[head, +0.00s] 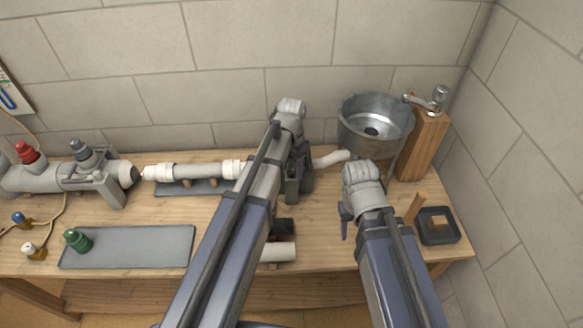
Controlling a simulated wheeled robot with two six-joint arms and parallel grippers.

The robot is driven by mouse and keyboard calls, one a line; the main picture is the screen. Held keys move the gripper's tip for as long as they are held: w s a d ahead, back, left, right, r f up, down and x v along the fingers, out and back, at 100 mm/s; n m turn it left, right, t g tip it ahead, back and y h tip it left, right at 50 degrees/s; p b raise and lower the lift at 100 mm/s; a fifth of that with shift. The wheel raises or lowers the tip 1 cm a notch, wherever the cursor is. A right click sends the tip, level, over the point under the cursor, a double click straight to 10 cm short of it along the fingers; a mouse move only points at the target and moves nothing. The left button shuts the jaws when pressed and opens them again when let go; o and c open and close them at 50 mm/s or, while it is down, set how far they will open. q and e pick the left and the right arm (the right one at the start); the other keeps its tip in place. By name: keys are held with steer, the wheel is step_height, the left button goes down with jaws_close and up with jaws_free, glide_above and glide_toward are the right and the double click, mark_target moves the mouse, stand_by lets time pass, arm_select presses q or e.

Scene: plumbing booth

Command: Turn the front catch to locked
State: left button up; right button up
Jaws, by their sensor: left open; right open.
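I cannot pick out the front catch for certain. A grey cylindrical fixture (40,178) with a red knob (28,153) and a grey knob (84,153) on top lies at the left of the bench. A grey upright bracket (108,186) stands at its right end. My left gripper (295,196) points down over the middle of the bench, right of the white pipe (200,170), open and apparently empty. My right gripper (346,226) is open and low in front of the metal basin (374,122). My arms hide the bench's front middle and most of both grippers' fingers.
A green-capped piece (77,240) rests at the left end of a grey mat (135,247). Small blue (20,219) and white (32,249) knobs sit at far left. A tap on a wooden block (425,143) and a dark tray (438,238) stand at right. A short white pipe (279,252) lies at front.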

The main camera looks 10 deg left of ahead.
mark_target(292, 171)
arm_select(q)
step_height(292, 171, up, 8)
steer(key=p, duration=0.7)
steer(key=shift+f, duration=0.15)
steer(key=shift+f, duration=0.1)
steer(key=shift+s+d, duration=0.1)
steer(key=shift+s, duration=0.05)
steer(key=s+d+n, duration=0.1)
steer(key=s+d, duration=0.3)
steer(key=s, duration=0.5)
steer(key=s+d+f+n+y+b, duration=0.1)
steer(key=s+d, duration=0.3)
steer(key=s, duration=0.4)
steer(key=shift+s+d, duration=0.4)
steer(key=shift+f, duration=0.1)
stand_by(0.3)
